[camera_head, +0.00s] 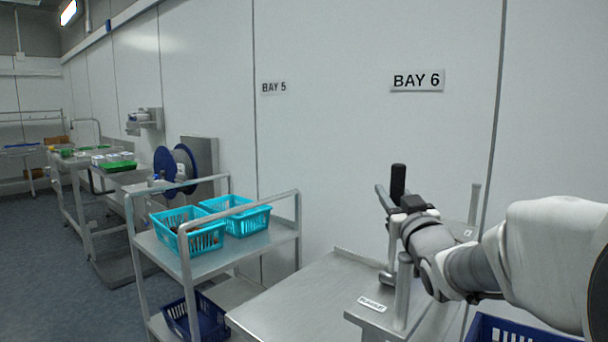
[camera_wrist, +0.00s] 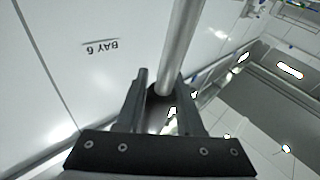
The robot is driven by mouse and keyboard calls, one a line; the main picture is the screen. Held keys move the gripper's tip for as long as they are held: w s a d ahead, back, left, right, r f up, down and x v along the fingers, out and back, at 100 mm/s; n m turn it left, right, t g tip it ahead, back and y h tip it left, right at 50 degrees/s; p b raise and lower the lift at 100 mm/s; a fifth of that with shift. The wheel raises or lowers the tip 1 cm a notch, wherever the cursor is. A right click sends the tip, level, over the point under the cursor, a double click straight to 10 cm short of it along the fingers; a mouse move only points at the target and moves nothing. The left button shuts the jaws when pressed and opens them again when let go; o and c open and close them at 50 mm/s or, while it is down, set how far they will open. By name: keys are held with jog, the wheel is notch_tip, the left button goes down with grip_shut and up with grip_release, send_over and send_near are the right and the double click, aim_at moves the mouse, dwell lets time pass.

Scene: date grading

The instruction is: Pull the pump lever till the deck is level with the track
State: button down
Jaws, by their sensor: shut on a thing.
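The pump lever shows as a black upright grip (camera_head: 398,178) in the head view, below the BAY 6 sign. My gripper (camera_head: 394,200) reaches in from the right and is shut around it. In the wrist view my gripper (camera_wrist: 162,95) has a finger on each side of the lever's dark grip, and the lever's bare metal rod (camera_wrist: 182,42) runs up and away from between them. A flat steel surface (camera_head: 305,292) lies left of the lever. Beside it is a steel part with posts and a small label (camera_head: 372,304). I cannot tell which is deck or track, or their level.
A steel trolley (camera_head: 222,261) with two turquoise baskets (camera_head: 243,222) stands left, with a dark blue crate (camera_head: 197,318) below. Another blue crate (camera_head: 515,330) is at the bottom right. The wall (camera_head: 370,130) is close behind the lever. Open floor (camera_head: 40,260) lies far left.

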jog(key=shift+w+f+g+p, duration=0.35)
jog(key=shift+w+f+g, duration=0.05)
jog(key=shift+w+f, duration=0.1)
jog(key=c, duration=0.5)
grip_release()
jog(key=shift+o, duration=0.2)
jog(key=shift+d+r, duration=0.1)
jog(key=shift+r, duration=0.1)
jog(key=shift+d+r, duration=0.1)
jog(key=shift+s, duration=0.15)
